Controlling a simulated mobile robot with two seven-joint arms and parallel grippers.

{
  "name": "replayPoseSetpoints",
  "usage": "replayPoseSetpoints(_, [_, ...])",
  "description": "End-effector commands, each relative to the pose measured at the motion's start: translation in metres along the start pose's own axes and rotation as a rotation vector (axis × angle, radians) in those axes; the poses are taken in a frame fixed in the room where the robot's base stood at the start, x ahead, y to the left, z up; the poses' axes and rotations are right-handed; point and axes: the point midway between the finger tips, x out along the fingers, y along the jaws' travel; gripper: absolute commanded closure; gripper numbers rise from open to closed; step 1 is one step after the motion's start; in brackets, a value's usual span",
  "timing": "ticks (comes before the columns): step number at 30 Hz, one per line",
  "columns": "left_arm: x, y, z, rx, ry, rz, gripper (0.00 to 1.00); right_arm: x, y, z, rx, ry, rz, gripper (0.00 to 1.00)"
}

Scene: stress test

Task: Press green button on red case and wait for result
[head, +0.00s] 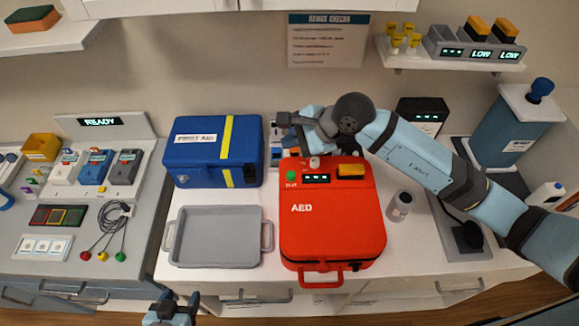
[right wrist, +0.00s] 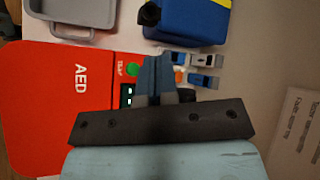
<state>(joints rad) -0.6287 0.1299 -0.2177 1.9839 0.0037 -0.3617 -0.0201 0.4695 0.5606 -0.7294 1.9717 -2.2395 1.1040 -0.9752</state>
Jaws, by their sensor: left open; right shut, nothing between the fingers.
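The red case (head: 333,222), marked AED, lies on the white counter with its handle toward the front. Its round green button (head: 291,176) is at the back left of its top, beside a small dark display (head: 316,178). The button also shows in the right wrist view (right wrist: 132,69). My right gripper (head: 284,128) is shut and empty near the back left corner of the case. In the right wrist view its fingers (right wrist: 155,62) appear just right of the button; I cannot tell their height above it. My left gripper (head: 172,310) is open, low at the front edge.
A blue first aid case (head: 195,152) stands left of the red case, with a grey tray (head: 216,238) in front of it. A small bottle (head: 399,206) stands to the right. Small grey and blue items (right wrist: 203,60) lie behind the red case.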

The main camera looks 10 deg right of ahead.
Motion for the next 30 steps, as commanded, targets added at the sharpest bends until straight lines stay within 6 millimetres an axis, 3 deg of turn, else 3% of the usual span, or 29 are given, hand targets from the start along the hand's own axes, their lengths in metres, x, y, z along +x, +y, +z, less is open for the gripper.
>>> replayPoseSetpoints(11, [0.003,0.000,0.003,0.001,0.001,0.000,0.41,0.008,0.006,-0.005,0.003,-0.002,0.000,1.00])
replayPoseSetpoints(20, [0.013,-0.001,0.007,0.003,0.012,0.003,0.41,0.034,0.025,-0.024,0.004,-0.002,0.001,1.00])
replayPoseSetpoints(30, [0.028,0.007,0.030,0.001,0.002,0.021,0.41,0.061,0.045,-0.044,0.001,-0.001,0.000,1.00])
